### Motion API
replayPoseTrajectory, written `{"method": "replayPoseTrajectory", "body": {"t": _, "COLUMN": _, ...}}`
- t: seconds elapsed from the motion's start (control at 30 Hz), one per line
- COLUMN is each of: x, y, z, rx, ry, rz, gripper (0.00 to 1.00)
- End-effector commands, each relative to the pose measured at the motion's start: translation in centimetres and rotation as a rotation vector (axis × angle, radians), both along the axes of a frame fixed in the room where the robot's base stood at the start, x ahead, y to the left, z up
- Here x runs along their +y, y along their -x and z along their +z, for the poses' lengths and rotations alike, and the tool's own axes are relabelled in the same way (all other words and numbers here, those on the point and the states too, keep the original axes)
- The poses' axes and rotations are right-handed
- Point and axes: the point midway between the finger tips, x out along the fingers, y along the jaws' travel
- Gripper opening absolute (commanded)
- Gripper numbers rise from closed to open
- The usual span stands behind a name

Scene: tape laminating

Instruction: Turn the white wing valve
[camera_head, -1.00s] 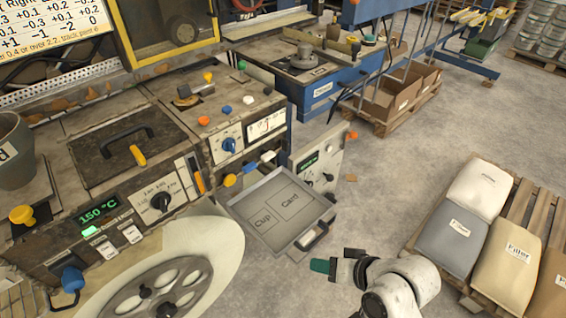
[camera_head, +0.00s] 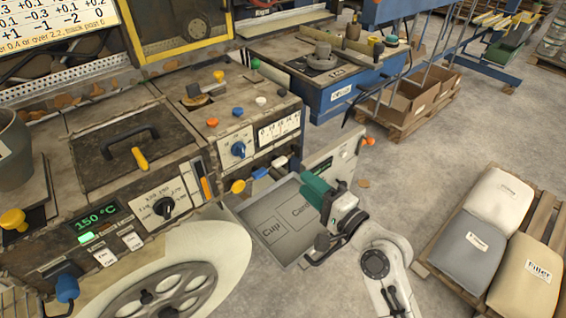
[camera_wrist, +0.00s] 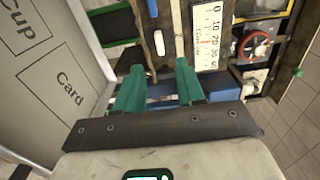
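The white wing valve (camera_head: 280,162) is at the right end of a row on the front of the machine, beside a blue wing valve (camera_head: 261,173) and a yellow one (camera_head: 238,186). In the wrist view the white wing valve (camera_wrist: 159,42) lies just beyond my fingertips, in line with the gap between them. My gripper (camera_wrist: 158,68) has two green fingers spread apart with nothing between them. In the head view my gripper (camera_head: 313,188) is over the tray's right part, to the lower right of the valve and apart from it.
A grey tray (camera_head: 262,210) marked Cup and Card sits below the valves, close beside my gripper. A gauge (camera_head: 280,128) is above them. A panel with an orange knob (camera_head: 368,142) stands to the right. Open floor (camera_head: 420,160) lies further right.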

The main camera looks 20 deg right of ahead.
Motion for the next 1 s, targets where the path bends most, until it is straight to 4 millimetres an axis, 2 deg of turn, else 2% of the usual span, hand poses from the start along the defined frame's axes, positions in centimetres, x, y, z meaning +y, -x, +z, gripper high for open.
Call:
{"method": "replayPoseTrajectory", "body": {"t": 0.3, "x": 1.9, "y": -5.6, "z": 0.2, "rx": 0.0, "ry": 0.003, "rz": 0.002, "gripper": 0.38}}
{"method": "replayPoseTrajectory", "body": {"t": 0.5, "x": 2.6, "y": -7.8, "z": 0.1, "rx": 0.0, "ry": 0.003, "rz": 0.001, "gripper": 0.38}}
{"method": "replayPoseTrajectory", "body": {"t": 0.67, "x": 2.8, "y": -8.6, "z": 0.0, "rx": 0.001, "ry": 0.004, "rz": 0.001, "gripper": 0.38}}
{"method": "replayPoseTrajectory", "body": {"t": 0.93, "x": 2.9, "y": -8.6, "z": 0.0, "rx": 0.0, "ry": 0.005, "rz": 0.002, "gripper": 0.38}}
{"method": "replayPoseTrajectory", "body": {"t": 1.0, "x": 2.9, "y": -8.6, "z": 0.0, "rx": 0.002, "ry": 0.005, "rz": 0.002, "gripper": 0.32}}
